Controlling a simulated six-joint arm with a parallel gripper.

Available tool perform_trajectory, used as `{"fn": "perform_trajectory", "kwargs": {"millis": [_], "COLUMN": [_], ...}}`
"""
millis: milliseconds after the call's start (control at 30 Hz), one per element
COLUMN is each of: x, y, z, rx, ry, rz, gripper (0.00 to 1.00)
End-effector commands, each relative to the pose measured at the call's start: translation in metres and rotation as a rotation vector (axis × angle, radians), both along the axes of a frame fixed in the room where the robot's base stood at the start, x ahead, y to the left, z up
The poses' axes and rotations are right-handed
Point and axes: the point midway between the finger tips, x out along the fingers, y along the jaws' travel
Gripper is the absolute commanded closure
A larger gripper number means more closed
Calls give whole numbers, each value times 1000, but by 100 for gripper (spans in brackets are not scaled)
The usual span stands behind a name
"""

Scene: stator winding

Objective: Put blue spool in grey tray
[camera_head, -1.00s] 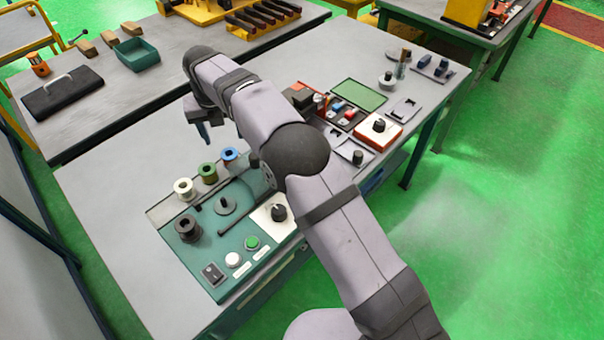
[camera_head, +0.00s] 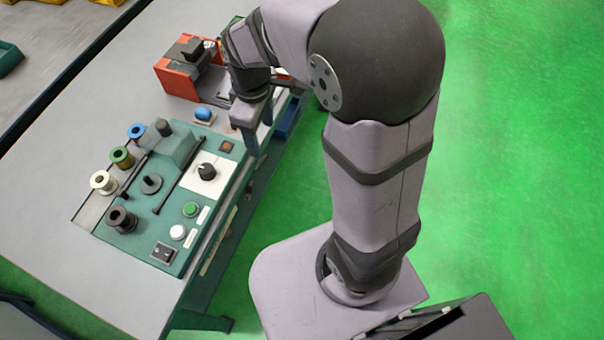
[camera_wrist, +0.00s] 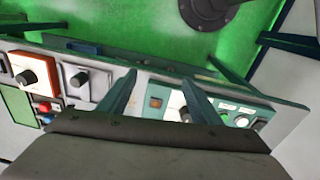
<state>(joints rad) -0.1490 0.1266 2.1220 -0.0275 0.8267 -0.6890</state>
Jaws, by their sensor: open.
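The blue spool (camera_head: 136,131) stands upright in a row with a green spool (camera_head: 122,156) and a cream spool (camera_head: 103,181), along the left side of the green winding machine in the head view. A shallow grey tray-like strip (camera_head: 90,212) runs under that row; I cannot tell whether it is the grey tray. My gripper (camera_head: 259,140) is open and empty, pointing down near the right edge of the bench, well right of the blue spool. The wrist view shows its two fingers apart (camera_wrist: 159,80) with nothing between them. The blue spool is not visible there.
The green machine carries a black spool (camera_head: 121,219), a white dial plate (camera_head: 209,172) and buttons. A blue dome button (camera_head: 203,113) and a red-and-black device (camera_head: 190,70) stand behind it. The bench (camera_head: 60,150) is bare left of the spools.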

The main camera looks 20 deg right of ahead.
Motion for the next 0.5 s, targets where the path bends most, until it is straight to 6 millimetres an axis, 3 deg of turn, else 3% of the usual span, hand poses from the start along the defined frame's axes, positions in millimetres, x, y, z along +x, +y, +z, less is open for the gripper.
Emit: {"fn": "perform_trajectory", "kwargs": {"millis": [33,200,333,500], "x": [-22,-80,-108,-123], "y": [-12,-35,-43,-47], "z": [-4,-20,-29,-34], "rx": [10,30,36,39], "ry": [9,38,52,58], "rz": [-144,-550,-743,-851], "gripper": [42,42,42,42]}}
